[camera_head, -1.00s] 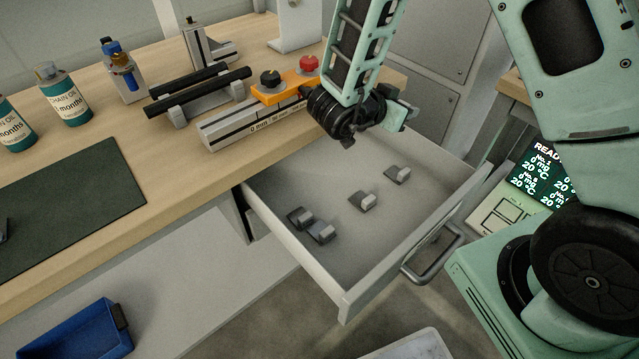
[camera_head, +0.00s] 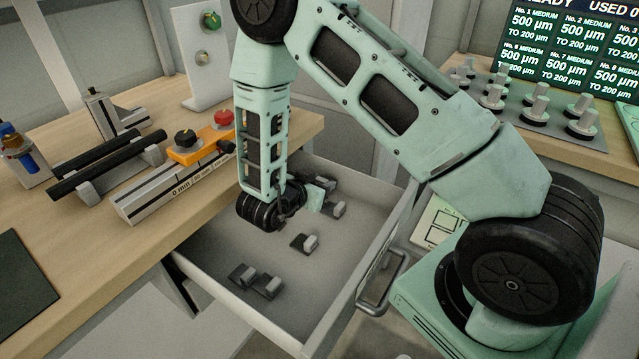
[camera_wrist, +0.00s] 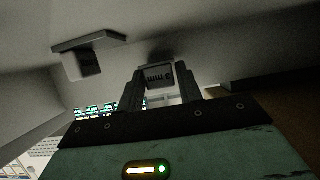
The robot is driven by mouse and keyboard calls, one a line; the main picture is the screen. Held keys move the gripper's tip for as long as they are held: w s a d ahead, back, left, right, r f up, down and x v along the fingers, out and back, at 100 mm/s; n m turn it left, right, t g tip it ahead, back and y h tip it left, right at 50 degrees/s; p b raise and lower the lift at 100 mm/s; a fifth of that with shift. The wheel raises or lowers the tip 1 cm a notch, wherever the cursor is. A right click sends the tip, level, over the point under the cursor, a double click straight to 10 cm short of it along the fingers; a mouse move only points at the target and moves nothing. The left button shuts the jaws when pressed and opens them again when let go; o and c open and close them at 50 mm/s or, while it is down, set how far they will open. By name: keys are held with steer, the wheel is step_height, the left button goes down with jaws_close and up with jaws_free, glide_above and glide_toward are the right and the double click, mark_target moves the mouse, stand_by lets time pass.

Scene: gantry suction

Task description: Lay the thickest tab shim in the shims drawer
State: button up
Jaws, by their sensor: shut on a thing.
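The shims drawer (camera_head: 345,318) stands open. Several grey tab shims lie in it: a pair near the front left (camera_head: 268,286), one in the middle (camera_head: 304,243) and one farther back (camera_head: 334,209). My gripper (camera_wrist: 160,78) is shut on a tab shim whose end, marked "3 mm" (camera_wrist: 158,76), shows upside down between the fingers in the wrist view. Another shim (camera_wrist: 84,62) shows at its upper left there. In the head view my arm reaches down into the back of the drawer and mostly hides the held shim. Whether it touches the drawer floor I cannot tell.
The bench (camera_head: 110,262) carries a rail with an orange block (camera_head: 200,150), black rods and a bottle. The drawer handle (camera_head: 385,285) sticks out at the front. A screen (camera_head: 570,50) and a tray of weights (camera_head: 540,105) stand at the right.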

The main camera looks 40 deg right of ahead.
steer(key=shift+s+f, duration=0.1)
steer(key=shift+f, duration=0.55)
steer(key=o, duration=1)
steer(key=shift+s+f+b, duration=0.1)
steer(key=shift+b, duration=0.2)
steer(key=shift+r, duration=0.2)
steer(key=v, duration=0.8)
steer(key=r+v, duration=0.1)
steer(key=v, duration=0.3)
steer(key=shift+p, duration=0.4)
steer(key=shift+w, duration=0.25)
